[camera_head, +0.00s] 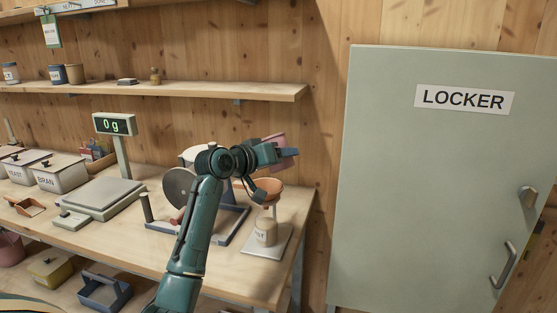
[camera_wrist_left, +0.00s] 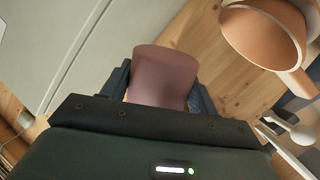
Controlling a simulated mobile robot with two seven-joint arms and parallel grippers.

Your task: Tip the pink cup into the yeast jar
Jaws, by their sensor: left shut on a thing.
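My left gripper (camera_head: 284,154) is shut on the pink cup (camera_head: 276,139), held in the air above and slightly right of the orange funnel (camera_head: 262,189). The left wrist view shows the cup (camera_wrist_left: 165,72) between the two fingers, with the funnel (camera_wrist_left: 262,35) off to the upper right. What is inside the cup is hidden. The yeast jar (camera_head: 266,232), small and beige with a partly readable label, stands upright under the funnel on a pale square plate (camera_head: 279,244). My right gripper is in neither view.
A scale (camera_head: 101,198) with a display reading 0 g (camera_head: 114,125) stands left on the bench. Lidded bins, including one marked BRAN (camera_head: 58,178), are at far left. A grey-green locker (camera_head: 430,190) stands right. A wall shelf (camera_head: 200,90) runs above the bench.

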